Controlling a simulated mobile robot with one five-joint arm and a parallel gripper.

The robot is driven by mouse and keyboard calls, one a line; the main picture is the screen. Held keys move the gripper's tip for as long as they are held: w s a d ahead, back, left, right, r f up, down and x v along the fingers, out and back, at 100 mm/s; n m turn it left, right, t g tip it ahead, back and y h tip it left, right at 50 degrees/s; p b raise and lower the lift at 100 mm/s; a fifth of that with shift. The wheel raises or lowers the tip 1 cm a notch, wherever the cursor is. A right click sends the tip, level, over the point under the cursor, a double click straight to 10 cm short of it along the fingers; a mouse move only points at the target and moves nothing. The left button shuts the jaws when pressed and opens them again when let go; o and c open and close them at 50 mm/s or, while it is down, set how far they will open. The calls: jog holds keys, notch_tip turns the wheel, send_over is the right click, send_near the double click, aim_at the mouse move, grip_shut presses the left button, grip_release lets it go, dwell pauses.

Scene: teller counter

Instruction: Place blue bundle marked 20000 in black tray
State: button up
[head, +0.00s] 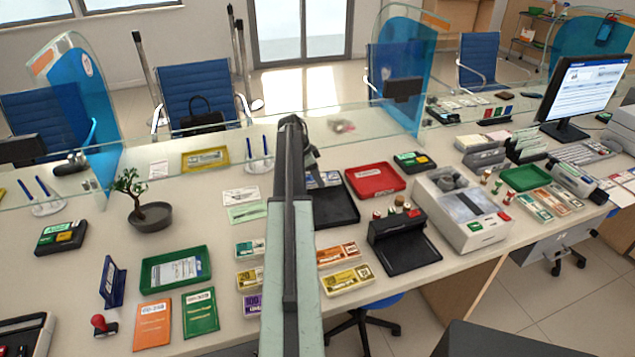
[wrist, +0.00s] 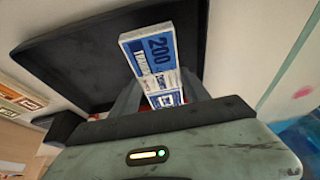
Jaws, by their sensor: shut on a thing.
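The blue bundle (wrist: 150,50) shows in the wrist view with a blue and white face and the digits "200" readable; the rest of its number is partly hidden. My gripper (wrist: 160,90) is shut on its near end, and the bundle sticks out beyond the fingers. The black tray (wrist: 75,60) lies behind and under the bundle in the wrist view. In the head view the black tray (head: 337,208) is partly covered by my arm, and the bundle is mostly hidden there. I cannot tell whether the bundle touches the tray.
A red tray (head: 375,180) sits right of the black tray. A glass screen (head: 345,125) stands behind it. Orange (head: 337,254) and yellow (head: 347,280) bundles lie nearer. A black stand (head: 405,250) and a grey counting machine (head: 460,208) are to the right.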

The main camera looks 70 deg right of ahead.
jog(key=shift+w+d, duration=0.15)
jog(key=shift+d, duration=0.15)
notch_tip(320, 180, down, 4)
jog(key=b, duration=0.4)
jog(key=shift+r, duration=0.2)
jog(key=shift+f, duration=0.15)
jog(key=o, duration=1.6)
